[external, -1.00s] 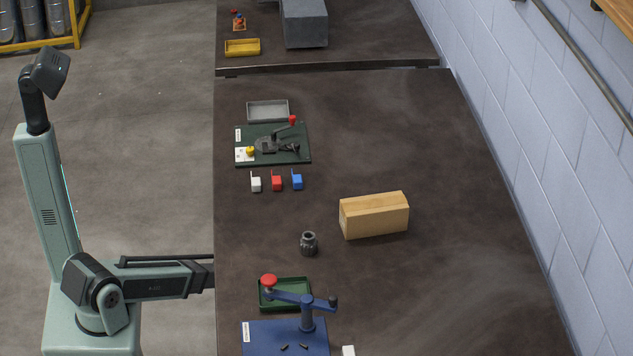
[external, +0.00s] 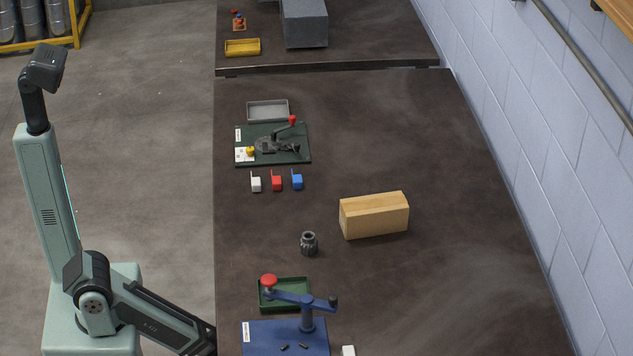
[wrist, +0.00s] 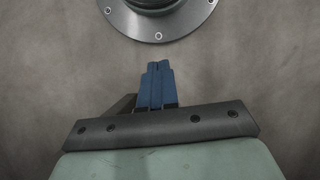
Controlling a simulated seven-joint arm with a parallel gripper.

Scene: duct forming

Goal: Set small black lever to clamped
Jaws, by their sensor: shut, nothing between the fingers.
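My gripper (wrist: 158,66) shows in the wrist view with its blue fingers together and nothing between them. It is out of sight in the external view, past the bottom edge. A green board (external: 301,159) in the external view carries a dark clamp mechanism (external: 267,146) with a red-knobbed lever (external: 292,120). A small black part (external: 291,148) lies at its right; it may be the small black lever, but its position is too small to read.
White (external: 256,184), red (external: 277,183) and blue (external: 297,181) pieces stand in front of the green board. A wooden block (external: 374,216), a dark cylinder (external: 309,244), a grey tray (external: 268,111) and a green tray (external: 272,302) are on the table. A round metal flange (wrist: 158,29) shows in the wrist view.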

